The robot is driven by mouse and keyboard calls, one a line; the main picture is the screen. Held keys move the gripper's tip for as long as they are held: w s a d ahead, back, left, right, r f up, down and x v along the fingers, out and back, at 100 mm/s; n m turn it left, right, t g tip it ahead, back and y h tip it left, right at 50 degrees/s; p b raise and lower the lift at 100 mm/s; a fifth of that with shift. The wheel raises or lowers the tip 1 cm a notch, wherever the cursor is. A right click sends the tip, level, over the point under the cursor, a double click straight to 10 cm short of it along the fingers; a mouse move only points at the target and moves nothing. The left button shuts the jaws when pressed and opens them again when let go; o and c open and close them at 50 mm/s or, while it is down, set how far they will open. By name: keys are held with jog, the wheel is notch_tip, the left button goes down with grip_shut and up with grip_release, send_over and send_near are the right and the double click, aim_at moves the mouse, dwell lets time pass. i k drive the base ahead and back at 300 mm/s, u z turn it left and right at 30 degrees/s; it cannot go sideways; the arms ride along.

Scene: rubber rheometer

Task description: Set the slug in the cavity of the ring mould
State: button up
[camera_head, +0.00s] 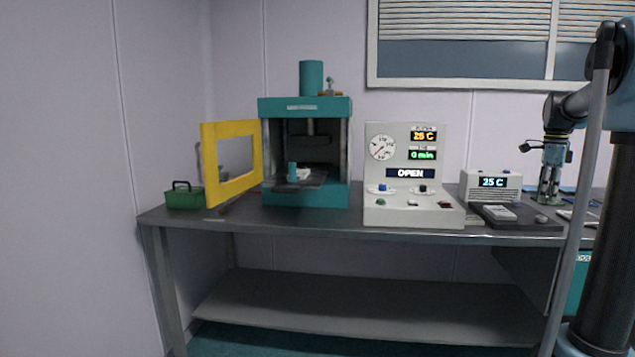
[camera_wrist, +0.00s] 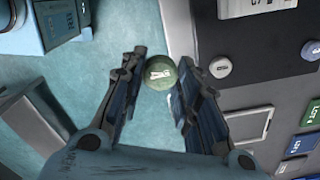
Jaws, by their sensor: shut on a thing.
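A round green slug (camera_wrist: 160,73) marked with a white 4 sits between my fingertips in the wrist view. My gripper (camera_wrist: 162,62) is shut on it. In the head view my gripper (camera_head: 550,194) points down over the right end of the bench, and the slug cannot be made out there. The teal press (camera_head: 305,107) stands left of centre with its yellow door (camera_head: 232,160) swung open. A dark plate (camera_head: 300,186) juts from the press, bearing a small teal cylinder and a whitish thing. I cannot make out the ring mould or its cavity there.
The control box (camera_head: 405,190) reads OPEN and stands between the press and a small display box (camera_head: 492,183). A green basket (camera_head: 184,198) sits far left.

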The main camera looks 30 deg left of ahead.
aim_at(300, 175)
jog(key=k, duration=0.35)
jog(key=z, duration=0.9)
jog(key=i, duration=1.6)
jog(key=u, duration=2.85)
